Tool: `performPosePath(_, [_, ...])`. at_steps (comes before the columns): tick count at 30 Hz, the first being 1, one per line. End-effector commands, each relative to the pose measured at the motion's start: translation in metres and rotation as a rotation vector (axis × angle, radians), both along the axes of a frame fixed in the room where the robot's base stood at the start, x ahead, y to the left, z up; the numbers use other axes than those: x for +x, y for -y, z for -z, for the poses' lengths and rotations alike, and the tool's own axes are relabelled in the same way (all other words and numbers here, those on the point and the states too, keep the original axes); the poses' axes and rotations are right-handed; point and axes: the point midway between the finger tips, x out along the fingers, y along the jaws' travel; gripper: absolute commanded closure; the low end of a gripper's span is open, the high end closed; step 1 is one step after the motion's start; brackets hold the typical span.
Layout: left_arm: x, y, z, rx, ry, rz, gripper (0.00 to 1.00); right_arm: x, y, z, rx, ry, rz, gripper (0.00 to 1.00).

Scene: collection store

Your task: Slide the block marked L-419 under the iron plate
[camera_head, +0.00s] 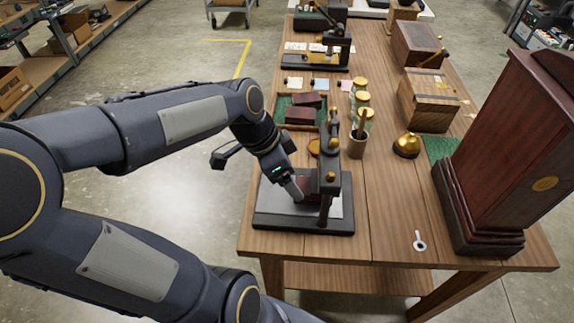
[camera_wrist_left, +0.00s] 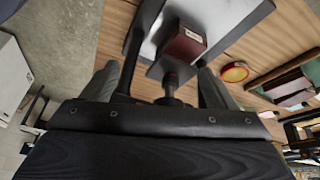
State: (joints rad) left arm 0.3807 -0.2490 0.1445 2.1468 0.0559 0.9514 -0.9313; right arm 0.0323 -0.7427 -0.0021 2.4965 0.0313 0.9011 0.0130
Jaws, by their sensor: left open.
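A dark red block (camera_wrist_left: 185,47) with a small white label lies on the press's pale metal bed in the left wrist view. The label is too small to read, so I cannot confirm L-419. In the head view the block (camera_head: 309,187) is partly hidden by my gripper and the press frame. The black press (camera_head: 330,168) stands at the table's front left. My left gripper (camera_wrist_left: 158,88) is open, its fingers on both sides of a dark press part. In the head view the gripper (camera_head: 297,192) is low at the press. I cannot make out the iron plate's exact gap to the block.
A green-lined tray (camera_head: 281,110) with dark red blocks lies behind the press. Beside it are a brush pot (camera_head: 357,146), gold-lidded jars (camera_head: 361,100) and a brass bell (camera_head: 406,146). A tall wooden case (camera_head: 508,150) stands right. A white ring-ended item (camera_head: 419,241) lies on otherwise clear front wood.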

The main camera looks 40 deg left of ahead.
Motion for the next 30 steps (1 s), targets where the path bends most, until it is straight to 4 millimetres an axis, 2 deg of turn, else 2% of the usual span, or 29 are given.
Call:
performPosePath(1, [0.013,-0.010,0.012,0.013,-0.007,0.085,0.20,0.000,0.000,0.005,0.000,0.000,0.000,1.00])
performPosePath(3, [0.027,-0.020,0.022,0.028,0.005,0.205,0.20,0.000,0.000,0.006,0.000,0.000,0.000,1.00])
performPosePath(7, [0.043,-0.033,0.035,0.042,0.029,0.346,0.20,0.000,0.000,0.008,0.000,0.000,0.000,1.00])
performPosePath(20, [0.047,-0.035,0.039,0.046,0.040,0.394,0.20,0.000,0.000,0.008,0.000,0.000,0.000,1.00])
performPosePath(23, [0.048,-0.032,0.046,0.045,0.038,0.395,0.20,0.000,0.000,0.008,0.000,0.000,0.000,1.00])
performPosePath(30, [0.055,-0.020,0.079,0.042,0.036,0.395,0.20,0.000,0.000,0.008,0.000,0.000,0.000,1.00])
